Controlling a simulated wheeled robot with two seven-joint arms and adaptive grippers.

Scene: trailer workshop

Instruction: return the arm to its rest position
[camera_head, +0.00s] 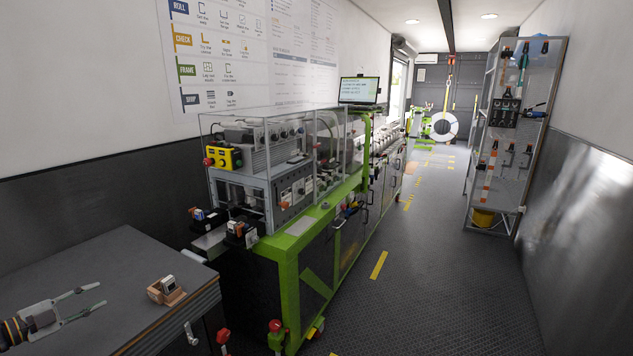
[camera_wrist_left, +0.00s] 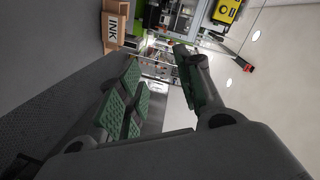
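My left gripper (camera_head: 103,296) is at the lower left of the head view, over the dark grey bench top (camera_head: 95,262). Its two fingers are spread apart with nothing between them. In the left wrist view the green-padded fingers (camera_wrist_left: 155,85) are also apart and empty. My right gripper is in neither view.
A small wooden holder with a block in it (camera_head: 166,291) sits on the bench, right of the gripper and apart from it. A wooden box labelled INK (camera_wrist_left: 114,27) shows in the wrist view. A green-framed machine bench (camera_head: 297,243) stands beyond.

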